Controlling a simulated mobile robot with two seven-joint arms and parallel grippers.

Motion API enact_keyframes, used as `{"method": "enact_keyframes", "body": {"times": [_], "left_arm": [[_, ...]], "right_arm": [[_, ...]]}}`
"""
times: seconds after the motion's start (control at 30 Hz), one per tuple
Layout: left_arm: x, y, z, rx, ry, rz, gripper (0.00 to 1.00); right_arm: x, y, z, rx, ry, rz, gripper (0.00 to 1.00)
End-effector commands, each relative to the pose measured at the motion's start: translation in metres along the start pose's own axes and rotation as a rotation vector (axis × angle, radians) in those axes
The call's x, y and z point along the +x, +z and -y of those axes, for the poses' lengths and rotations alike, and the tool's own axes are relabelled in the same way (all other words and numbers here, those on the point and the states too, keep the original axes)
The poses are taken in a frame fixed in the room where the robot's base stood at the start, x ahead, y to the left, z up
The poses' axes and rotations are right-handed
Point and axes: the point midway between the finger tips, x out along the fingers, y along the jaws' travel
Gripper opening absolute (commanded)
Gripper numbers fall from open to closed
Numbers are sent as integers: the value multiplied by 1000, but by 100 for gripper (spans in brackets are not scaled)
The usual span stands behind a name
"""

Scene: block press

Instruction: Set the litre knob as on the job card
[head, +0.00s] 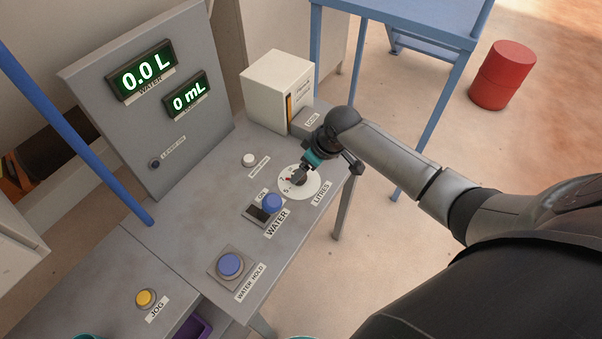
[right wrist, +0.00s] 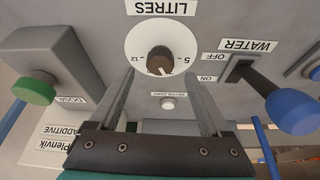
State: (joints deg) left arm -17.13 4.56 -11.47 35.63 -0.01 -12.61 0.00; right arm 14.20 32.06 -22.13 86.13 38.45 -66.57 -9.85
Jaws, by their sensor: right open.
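The litre knob (right wrist: 160,60) is a dark round knob on a white dial (right wrist: 142,36) labelled LITRES. In the right wrist view a 5 shows to its right and a 12 to its left; a light pointer mark is on the knob's lower side. My right gripper (right wrist: 161,78) is open, its two fingers reaching toward the dial with the knob between their lines; I cannot tell whether they touch it. In the head view the right gripper (head: 301,174) is over the dial (head: 312,186) and partly hides the knob. No readable job card shows. My left gripper is out of view.
A WATER lever with a blue ball (head: 272,202) stands close to the dial. A white button (head: 249,160), a blue WATER HOLD button (head: 230,265) and a white box (head: 277,90) are on the bench. Displays (head: 142,72) read 0.0 L and 0 mL. A green DOSE knob (right wrist: 34,87) is nearby.

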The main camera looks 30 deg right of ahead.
Motion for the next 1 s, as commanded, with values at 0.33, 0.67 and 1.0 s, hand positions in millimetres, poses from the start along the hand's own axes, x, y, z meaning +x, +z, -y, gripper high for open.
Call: {"method": "enact_keyframes", "body": {"times": [0.33, 0.67, 1.0], "left_arm": [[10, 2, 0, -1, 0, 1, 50], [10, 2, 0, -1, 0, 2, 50], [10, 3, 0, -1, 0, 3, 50]], "right_arm": [[35, 0, 0, 0, 1, -1, 81], [38, 0, 0, -1, 1, -1, 81], [38, 0, 0, -1, 1, -1, 47]]}}
